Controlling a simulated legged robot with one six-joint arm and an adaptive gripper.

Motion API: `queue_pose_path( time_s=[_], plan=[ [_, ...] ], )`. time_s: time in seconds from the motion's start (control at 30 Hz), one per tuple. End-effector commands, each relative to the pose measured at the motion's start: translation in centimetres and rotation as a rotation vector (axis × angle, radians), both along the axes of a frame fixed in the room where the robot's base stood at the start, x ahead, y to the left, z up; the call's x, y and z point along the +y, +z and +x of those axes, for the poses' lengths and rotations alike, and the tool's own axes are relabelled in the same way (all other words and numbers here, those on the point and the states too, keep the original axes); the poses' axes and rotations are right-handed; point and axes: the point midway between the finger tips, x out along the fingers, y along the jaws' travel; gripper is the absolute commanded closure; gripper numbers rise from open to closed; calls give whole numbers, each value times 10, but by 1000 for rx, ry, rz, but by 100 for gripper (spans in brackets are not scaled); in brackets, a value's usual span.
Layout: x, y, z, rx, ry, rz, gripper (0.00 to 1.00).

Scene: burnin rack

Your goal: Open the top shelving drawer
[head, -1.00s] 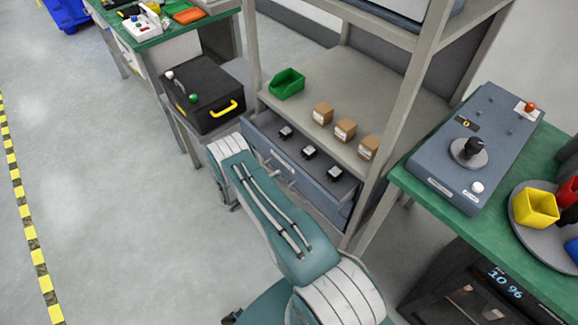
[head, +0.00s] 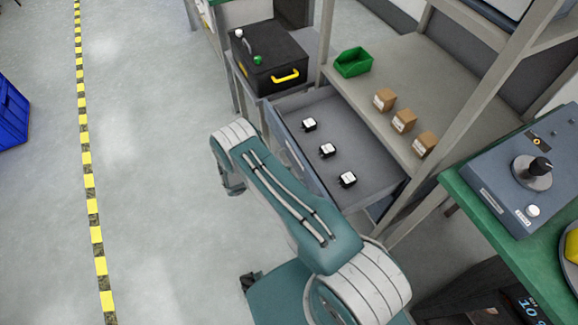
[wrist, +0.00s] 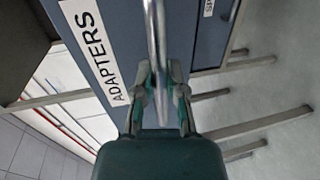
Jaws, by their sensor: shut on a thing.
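The top shelving drawer (head: 350,122) stands well out from the grey rack in the head view, with three small black-and-white adapters (head: 327,150) in a row inside. In the wrist view its blue-grey front (wrist: 118,22) carries a white ADAPTERS label (wrist: 92,48). A metal bar handle (wrist: 156,35) runs across that front. My gripper (wrist: 160,88) has its two fingers closed around the handle, one on each side. In the head view my arm hides the gripper and handle and part of the drawer front.
Above the drawer, a shelf holds a green bin (head: 353,63) and three brown boxes (head: 404,121). A black case (head: 268,62) with a yellow handle stands beside the rack. A green-topped bench (head: 475,205) with a control box (head: 520,170) is at right.

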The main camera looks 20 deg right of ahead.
Motion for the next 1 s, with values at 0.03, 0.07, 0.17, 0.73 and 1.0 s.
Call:
queue_pose_path(
  time_s=[0.03, 0.07, 0.17, 0.73, 1.0],
  plan=[
    [0, -4, -2, 7, 0, 8, 100],
    [0, -4, -2, 7, 0, 8, 100],
    [0, -4, -3, 7, 0, 8, 100],
    [2, -1, -1, 1, 0, 4, 49],
    [44, 8, -3, -1, 4, 3, 49]
  ],
)
